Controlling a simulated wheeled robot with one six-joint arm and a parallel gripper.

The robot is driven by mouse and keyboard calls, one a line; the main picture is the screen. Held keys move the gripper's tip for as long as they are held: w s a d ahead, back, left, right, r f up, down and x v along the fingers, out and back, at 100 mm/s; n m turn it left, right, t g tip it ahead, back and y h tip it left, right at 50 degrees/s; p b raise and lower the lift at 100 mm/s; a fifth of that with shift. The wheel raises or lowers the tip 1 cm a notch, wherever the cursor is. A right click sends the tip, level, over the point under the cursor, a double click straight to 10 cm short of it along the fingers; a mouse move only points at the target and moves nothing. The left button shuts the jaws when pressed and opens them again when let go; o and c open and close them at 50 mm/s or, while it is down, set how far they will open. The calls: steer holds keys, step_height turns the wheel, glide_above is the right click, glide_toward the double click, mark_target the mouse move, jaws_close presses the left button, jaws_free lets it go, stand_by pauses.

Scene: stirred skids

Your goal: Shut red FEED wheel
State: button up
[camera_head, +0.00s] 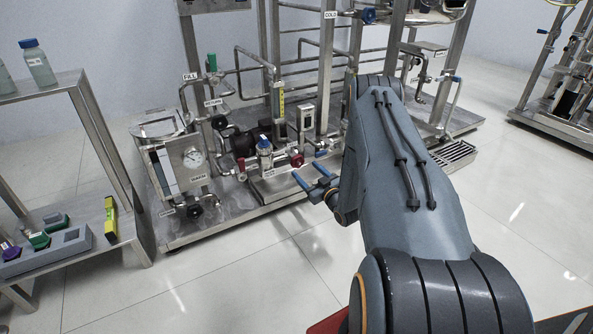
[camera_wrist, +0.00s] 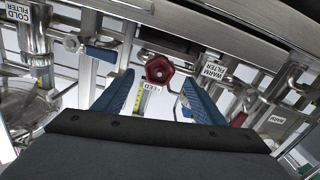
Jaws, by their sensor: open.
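The red FEED wheel (camera_wrist: 158,69) shows in the wrist view at upper middle, with a small FEED tag (camera_wrist: 151,87) just below it. In the head view the red wheel (camera_head: 297,159) is on the front of the skid's low pipework. My gripper (camera_head: 310,174) is open, its two blue fingers in front of the wheel and apart from it. In the wrist view the fingers stand left and right of the wheel, with nothing between them that I can see touching. How far the fingertips are from the wheel in depth is hard to tell.
A blue lever (camera_wrist: 101,54) is near the left finger, and a WARM FILTER tag (camera_wrist: 212,70) near the right one. Another red handle (camera_head: 240,167) is left of the wheel. Floor in front of the skid (camera_head: 230,265) is clear.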

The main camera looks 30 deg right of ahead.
mark_target(299, 163)
steer(key=shift+w+a+f+b, duration=0.1)
steer(key=shift+w+b, duration=0.95)
steer(key=shift+w, duration=0.9)
steer(key=shift+w+f+b, duration=0.1)
steer(key=shift+w+b, duration=0.9)
steer(key=shift+w, duration=0.9)
steer(key=c, duration=1)
